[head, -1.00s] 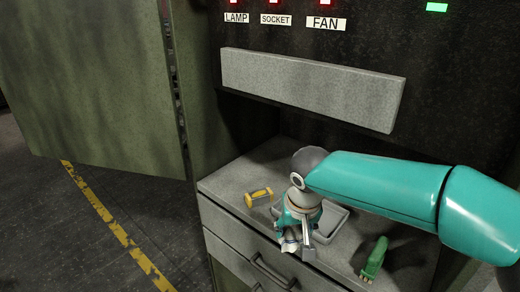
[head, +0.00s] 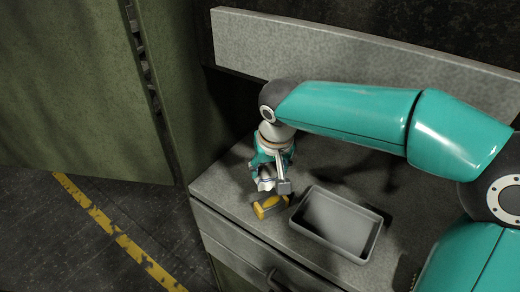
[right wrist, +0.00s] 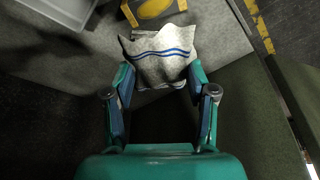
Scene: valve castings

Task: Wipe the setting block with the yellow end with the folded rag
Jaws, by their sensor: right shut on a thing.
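The setting block with the yellow end (head: 270,207) lies on the grey bench top, near its front left edge. In the right wrist view the block (right wrist: 152,9) shows at the top, partly cut off by the frame. My right gripper (head: 272,181) is shut on the folded rag (right wrist: 160,55), a pale cloth with blue stripes. The rag is just behind the block in the head view and just below it in the wrist view. I cannot tell whether they touch. My left gripper is not in view.
A grey tray (head: 327,243) stands on the bench right of the block. A cabinet door (head: 70,90) stands at the left and a grey panel (head: 350,55) runs along the back. A drawer handle is below the bench's front edge.

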